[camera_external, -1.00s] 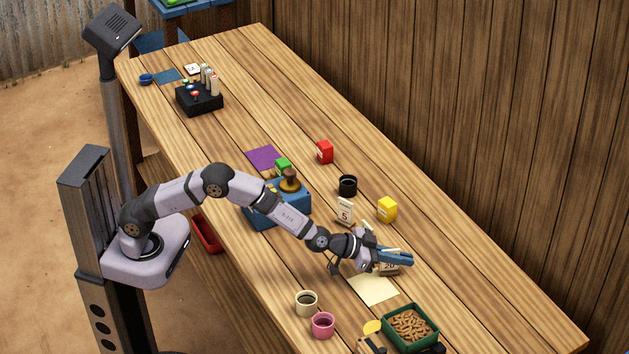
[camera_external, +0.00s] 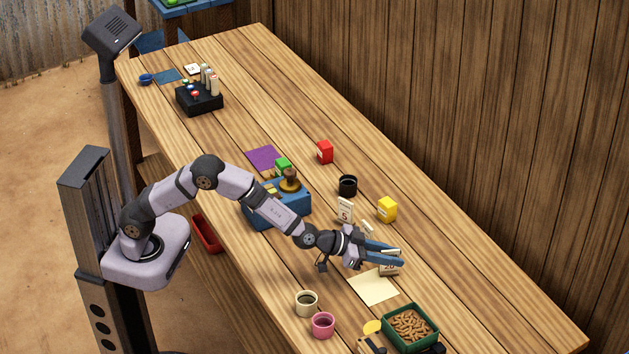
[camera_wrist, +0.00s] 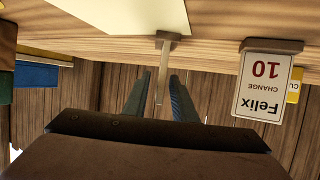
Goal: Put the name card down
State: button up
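A name card (camera_external: 390,267) marked 20 stands upright on the table by the cream sheet (camera_external: 373,287). My gripper (camera_external: 398,257) reaches in low from the left, its blue fingers on either side of the card. In the wrist view, which is upside down, the card (camera_wrist: 163,70) shows edge-on between the two parted fingers (camera_wrist: 157,88), with a visible gap on its left side. Its base looks rested at the sheet's edge. A second card (camera_wrist: 265,85), reading Felix, change, 10, stands apart; outside it shows as a small card (camera_external: 367,229) behind my gripper.
A card (camera_external: 345,211) marked 5, a yellow box (camera_external: 387,209) and a black cup (camera_external: 347,186) stand beyond my gripper. Two cups, cream (camera_external: 306,303) and pink (camera_external: 322,325), and a green tray (camera_external: 432,333) are nearer. The table right of the card is clear.

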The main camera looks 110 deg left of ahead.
jog(key=v, duration=0.8)
jog(key=shift+s+d+r+b, duration=0.1)
jog(key=shift+s+d+b, duration=0.1)
jog(key=shift+b, duration=0.1)
